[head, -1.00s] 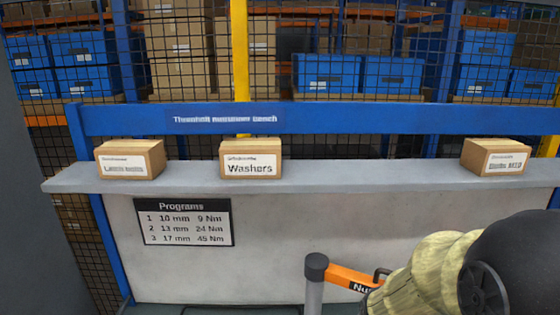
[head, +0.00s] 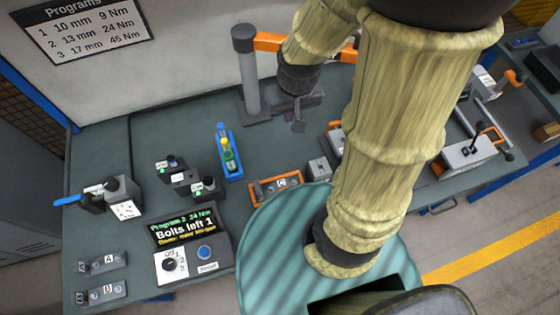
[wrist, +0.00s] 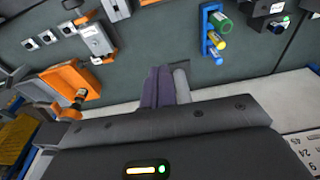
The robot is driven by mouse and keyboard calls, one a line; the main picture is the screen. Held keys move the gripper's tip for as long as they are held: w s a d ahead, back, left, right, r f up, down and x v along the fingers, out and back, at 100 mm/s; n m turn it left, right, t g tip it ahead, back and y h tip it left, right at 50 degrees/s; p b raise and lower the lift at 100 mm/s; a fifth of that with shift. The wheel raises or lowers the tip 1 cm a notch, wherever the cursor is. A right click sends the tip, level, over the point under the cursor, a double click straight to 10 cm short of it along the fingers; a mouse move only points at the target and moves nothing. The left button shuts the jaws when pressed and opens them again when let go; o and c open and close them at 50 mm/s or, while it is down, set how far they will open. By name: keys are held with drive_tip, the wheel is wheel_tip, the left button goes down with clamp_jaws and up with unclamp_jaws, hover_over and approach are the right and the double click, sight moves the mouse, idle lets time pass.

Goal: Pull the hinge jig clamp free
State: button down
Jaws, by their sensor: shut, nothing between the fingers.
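My gripper (head: 299,126) points down over the back of the bench, beside the foot of the grey post. In the wrist view its dark fingers (wrist: 160,88) are together and empty. No clamp in view is labelled as the hinge jig clamp, so I cannot tell for sure which it is. An orange-framed jig (head: 276,188) with a grey part marked C sits at the bench's middle, apart from my gripper. A grey block with a black lever (head: 472,151) stands at the right. My arm hides part of the bench between them.
A grey post (head: 247,80) carries an orange arm (head: 268,41) close to my gripper. A blue rack (head: 230,160) with bottles stands left of it. A control box (head: 190,245) reads "Bolts left 1". The left rear bench (head: 105,155) is clear.

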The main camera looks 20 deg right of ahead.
sight(283, 185)
drive_tip(key=a+f+g, duration=0.1)
drive_tip(key=f+g, duration=0.1)
drive_tip(key=f, duration=0.5)
drive_tip(key=w+a+f+g+p, duration=0.1)
drive_tip(key=a+f+g, duration=0.1)
drive_tip(key=f, duration=0.5)
drive_tip(key=shift+w+a+f+g, duration=0.2)
drive_tip(key=shift+f+g, duration=0.2)
drive_tip(key=shift+f, duration=0.1)
drive_tip(key=p+x, duration=0.3)
drive_tip(key=x, duration=0.6)
drive_tip(key=shift+s+f, duration=0.1)
drive_tip(key=shift+f, duration=0.05)
drive_tip(key=shift+s+f+p, duration=0.15)
drive_tip(key=shift+s+p, duration=0.15)
drive_tip(key=shift+p, duration=0.05)
drive_tip(key=shift+s+p, duration=0.7)
drive_tip(key=shift+s, duration=0.5)
drive_tip(key=shift+s+f, duration=0.1)
drive_tip(key=shift+s, duration=0.4)
drive_tip(key=shift+d, duration=0.1)
